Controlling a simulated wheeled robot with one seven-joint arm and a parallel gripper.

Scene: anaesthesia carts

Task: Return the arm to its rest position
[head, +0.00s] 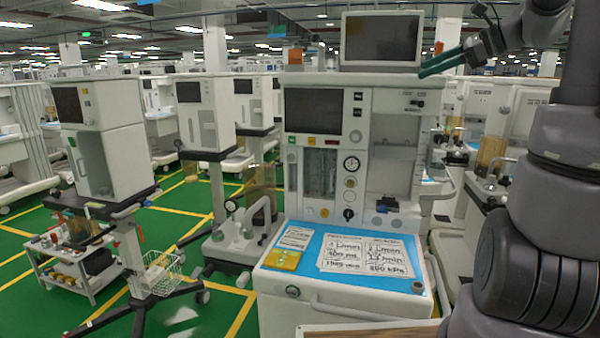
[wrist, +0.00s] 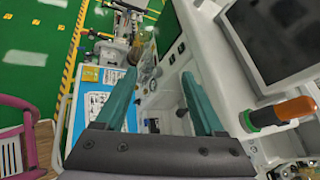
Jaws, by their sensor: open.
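My gripper (head: 441,63) is raised at the upper right of the head view, beside the monitor on top of the anaesthesia machine (head: 300,305). Its two teal fingers are apart in the wrist view (wrist: 160,90), with nothing held between them. My dark grey arm rises along the right edge of the head view. The machine's blue work surface (head: 307,238) lies well below the gripper and also shows in the wrist view (wrist: 108,57).
The monitor (head: 381,38) is close to the fingers. A wheeled stand (head: 105,150) is at left, and another cart (head: 490,170) at right. Green floor (head: 185,318) shows between carts. A pink chair-like frame (wrist: 25,120) is at lower left.

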